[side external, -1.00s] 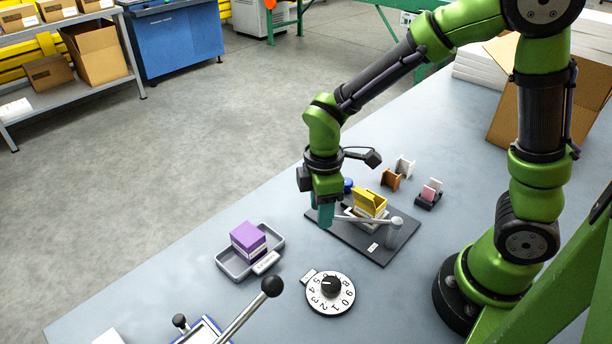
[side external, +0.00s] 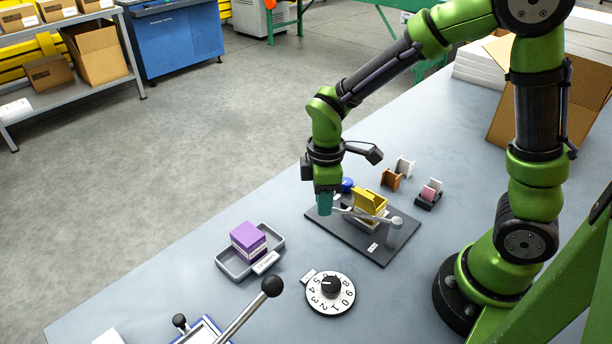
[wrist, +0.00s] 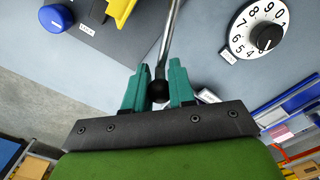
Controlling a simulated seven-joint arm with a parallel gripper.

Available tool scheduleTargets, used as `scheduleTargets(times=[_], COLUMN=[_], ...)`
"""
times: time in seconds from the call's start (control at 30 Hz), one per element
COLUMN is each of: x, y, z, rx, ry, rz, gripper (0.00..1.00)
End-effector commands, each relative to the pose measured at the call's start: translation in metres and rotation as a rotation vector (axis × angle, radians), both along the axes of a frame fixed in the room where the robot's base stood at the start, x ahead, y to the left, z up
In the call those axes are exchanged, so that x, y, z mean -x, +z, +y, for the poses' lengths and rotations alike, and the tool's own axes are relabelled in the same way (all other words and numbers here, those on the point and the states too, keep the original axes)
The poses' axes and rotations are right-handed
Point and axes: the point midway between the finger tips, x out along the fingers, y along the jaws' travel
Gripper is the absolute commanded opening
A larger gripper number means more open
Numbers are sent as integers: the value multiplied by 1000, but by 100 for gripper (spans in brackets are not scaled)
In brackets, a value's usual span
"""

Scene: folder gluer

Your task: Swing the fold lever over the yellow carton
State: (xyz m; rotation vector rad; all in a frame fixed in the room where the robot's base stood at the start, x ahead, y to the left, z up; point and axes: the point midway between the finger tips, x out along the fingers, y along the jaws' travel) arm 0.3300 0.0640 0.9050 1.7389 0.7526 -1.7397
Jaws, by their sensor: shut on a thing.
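The yellow carton (side external: 370,200) stands open-topped on a dark base plate (side external: 378,248). The fold lever (side external: 368,215) is a grey metal bar on a round post (side external: 396,232) at the plate's right. It runs left past the carton's near side. My gripper (side external: 325,210) is at the lever's free end, left of the carton, pointing down. In the wrist view, the teal fingers of my gripper (wrist: 158,84) are shut around the lever's dark knob end. There the lever (wrist: 170,40) runs beside the carton (wrist: 121,10), partly cut off by the frame.
A blue button (side external: 347,185) sits behind the carton. Small brown (side external: 391,180) and pink (side external: 431,188) pieces stand farther back. A purple box (side external: 248,240) in a grey tray (side external: 230,265) and a numbered dial (side external: 330,293) are nearer. A long black-knobbed handle (side external: 250,308) rises in front.

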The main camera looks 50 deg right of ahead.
Motion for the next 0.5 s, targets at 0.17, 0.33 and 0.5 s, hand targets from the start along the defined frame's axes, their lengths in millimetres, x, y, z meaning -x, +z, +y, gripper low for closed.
scheduleTargets(times=[0.17, 0.33, 0.5], x=[-9, -14, -15], y=[0, 1, 1], z=[-23, -47, -70], rx=[0, 0, -1], ry=[-158, -321, -478], rz=[0, -1, -2], gripper=[0, 0, 0])
